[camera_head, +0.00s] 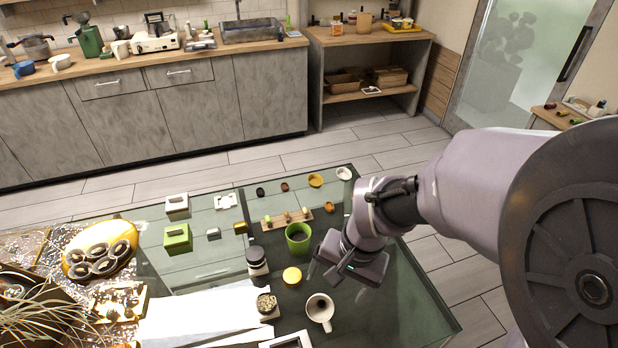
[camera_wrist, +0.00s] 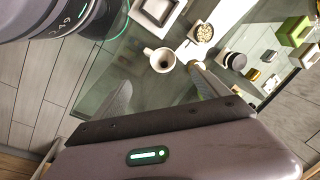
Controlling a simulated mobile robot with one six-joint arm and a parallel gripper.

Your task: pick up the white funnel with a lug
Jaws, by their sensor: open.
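The white funnel with a lug (camera_head: 320,308) stands on the glass table near its front edge, with a dark opening facing up. In the wrist view the funnel (camera_wrist: 165,54) shows beyond the fingertips, its lug pointing left. My gripper (camera_head: 336,283) is open and empty, above the table and just behind and to the right of the funnel. In the wrist view my gripper (camera_wrist: 160,77) has its two fingers spread wide, with the funnel roughly between their lines and apart from them.
A jar of seeds (camera_head: 266,305), a yellow round piece (camera_head: 292,275), a dark-lidded jar (camera_head: 257,262) and a green cup (camera_head: 298,237) stand close by. A white frame (camera_head: 287,341) lies at the front. The glass right of the funnel (camera_head: 400,315) is clear.

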